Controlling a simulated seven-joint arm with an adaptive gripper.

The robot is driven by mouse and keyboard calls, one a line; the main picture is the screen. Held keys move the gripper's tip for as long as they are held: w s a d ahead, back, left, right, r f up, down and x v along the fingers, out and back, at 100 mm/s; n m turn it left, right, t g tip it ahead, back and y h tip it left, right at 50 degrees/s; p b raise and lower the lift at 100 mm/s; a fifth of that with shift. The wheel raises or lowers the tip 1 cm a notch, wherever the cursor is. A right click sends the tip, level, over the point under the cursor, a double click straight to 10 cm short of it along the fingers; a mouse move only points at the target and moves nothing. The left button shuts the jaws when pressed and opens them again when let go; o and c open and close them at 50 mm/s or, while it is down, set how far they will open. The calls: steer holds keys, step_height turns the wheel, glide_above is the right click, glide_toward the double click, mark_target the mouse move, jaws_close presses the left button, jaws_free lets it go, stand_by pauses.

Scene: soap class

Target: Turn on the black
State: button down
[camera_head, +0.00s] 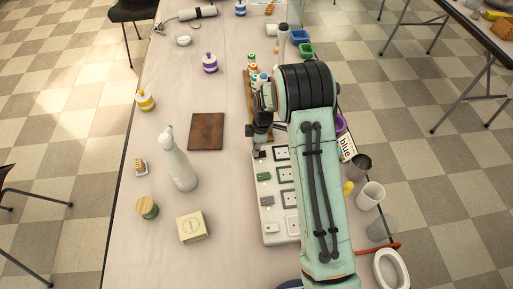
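A white panel (270,216) with a column of small switches and a column of socket-like plates lies on the table, partly hidden by my arm. The switch at its far end (260,154) looks black; a green switch (264,177), a grey switch (266,202) and a pale switch (268,227) sit nearer. My gripper (261,138) points down over the far end of the panel, just beyond the black switch. Whether it touches anything is too small to tell. Its fingers are small and dark, and their opening does not show clearly.
A brown board (207,131) lies to the left of my gripper. Cups (370,196) stand at the right edge. Open table lies between bottle and panel.

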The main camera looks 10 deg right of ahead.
steer(key=shift+f, duration=0.1)
steer(key=shift+d+r, duration=0.25)
steer(key=shift+d, duration=0.55)
step_height(320, 180, up, 14)
steer(key=a, duration=0.1)
steer(key=shift+a, duration=0.35)
